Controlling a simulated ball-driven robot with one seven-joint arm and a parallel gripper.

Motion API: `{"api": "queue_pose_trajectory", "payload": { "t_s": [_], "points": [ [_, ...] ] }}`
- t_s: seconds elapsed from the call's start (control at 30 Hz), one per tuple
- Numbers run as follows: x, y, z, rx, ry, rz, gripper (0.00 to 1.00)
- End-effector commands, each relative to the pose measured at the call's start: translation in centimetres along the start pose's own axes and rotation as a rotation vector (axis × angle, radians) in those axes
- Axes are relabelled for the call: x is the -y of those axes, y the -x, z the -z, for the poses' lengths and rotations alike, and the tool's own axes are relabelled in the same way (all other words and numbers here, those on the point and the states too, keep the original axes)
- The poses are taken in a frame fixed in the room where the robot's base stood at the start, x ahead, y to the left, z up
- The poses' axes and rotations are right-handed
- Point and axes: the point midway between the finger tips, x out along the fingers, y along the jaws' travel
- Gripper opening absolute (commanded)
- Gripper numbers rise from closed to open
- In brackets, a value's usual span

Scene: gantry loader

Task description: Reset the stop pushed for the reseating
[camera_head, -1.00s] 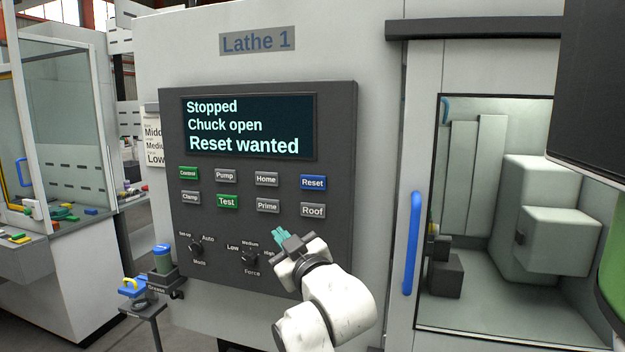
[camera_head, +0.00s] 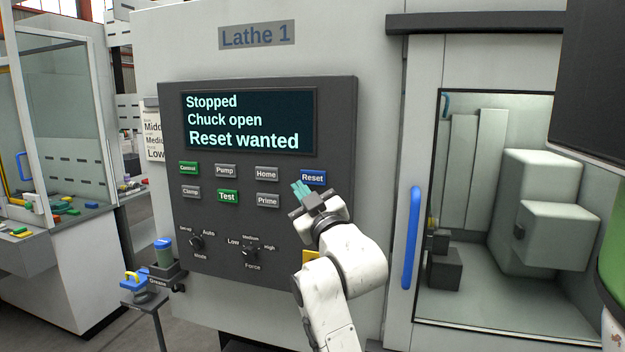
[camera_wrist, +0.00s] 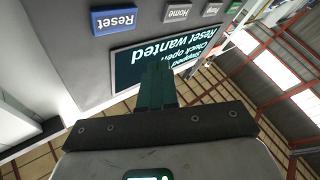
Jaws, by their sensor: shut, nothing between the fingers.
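The blue Reset button (camera_head: 313,177) sits at the right end of the upper button row on the Lathe 1 panel (camera_head: 335,120). In the wrist view the Reset button (camera_wrist: 114,20) shows at the upper left, unobstructed. The screen (camera_head: 248,122) reads "Stopped", "Chuck open" and "Reset wanted". My gripper (camera_head: 299,189) has its green fingers together and empty, just below and left of the Reset button. In the wrist view the fingers (camera_wrist: 156,85) point toward the panel, right of the button. I cannot tell whether they touch the panel.
Home (camera_head: 266,173), Prime (camera_head: 267,200) and Test (camera_head: 227,196) buttons lie left of my fingers. My arm hides the Roof button. The Force knob (camera_head: 249,251) is below. A blue door handle (camera_head: 411,238) stands to the right.

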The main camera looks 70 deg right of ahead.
Motion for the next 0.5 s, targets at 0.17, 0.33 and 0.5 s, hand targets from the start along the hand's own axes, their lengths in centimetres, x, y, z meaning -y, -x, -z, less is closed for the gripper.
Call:
{"api": "queue_pose_trajectory", "payload": {
  "t_s": [0.17, 0.33, 0.5],
  "points": [
    [-1.4, -1.8, -1.3, 0.001, 0.002, -0.002, 0.0],
    [-2.4, -3.1, -2.3, 0.0, 0.001, -0.002, 0.0],
    [-3.0, -4.0, -2.9, 0.0, 0.0, -0.002, 0.0]
  ]
}}
